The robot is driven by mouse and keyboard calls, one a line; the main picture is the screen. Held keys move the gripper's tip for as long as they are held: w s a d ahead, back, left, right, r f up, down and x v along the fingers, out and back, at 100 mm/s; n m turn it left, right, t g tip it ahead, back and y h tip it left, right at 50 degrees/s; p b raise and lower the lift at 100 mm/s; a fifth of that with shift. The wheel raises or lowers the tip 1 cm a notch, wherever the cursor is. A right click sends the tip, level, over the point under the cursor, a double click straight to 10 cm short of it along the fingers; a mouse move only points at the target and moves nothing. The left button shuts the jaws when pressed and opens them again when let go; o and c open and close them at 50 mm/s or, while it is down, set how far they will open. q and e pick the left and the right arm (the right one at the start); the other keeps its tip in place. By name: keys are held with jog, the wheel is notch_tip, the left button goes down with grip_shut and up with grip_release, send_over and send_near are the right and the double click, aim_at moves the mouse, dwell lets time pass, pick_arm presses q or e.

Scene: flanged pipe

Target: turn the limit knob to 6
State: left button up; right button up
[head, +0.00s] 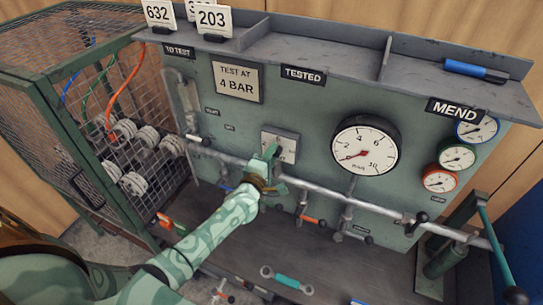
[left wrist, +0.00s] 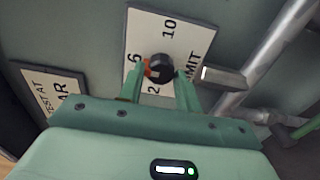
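The limit knob (left wrist: 160,67) is black with an orange-red mark on its left side, near the 6. Its white plate (left wrist: 170,30) shows 10, 6, 2 and part of the word LIMIT. In the head view the plate (head: 289,142) is partly covered by my left gripper (head: 268,165). In the left wrist view the left gripper (left wrist: 160,80) is open, its green fingers on either side of the knob with gaps visible. The exact mark position is partly hidden. My right gripper is not in view.
A pressure gauge (head: 366,145) sits right of the knob. A horizontal pipe (head: 330,193) runs just below it. A shelf (head: 330,48) overhangs the panel. A wire cage (head: 95,110) stands left.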

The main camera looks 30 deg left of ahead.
pick_arm(q)
jog(key=shift+o, duration=1.2)
jog(key=s+p, duration=0.2)
jog(key=s, duration=1.4)
jog(key=shift+s+d, duration=0.15)
jog(key=shift+d, duration=0.3)
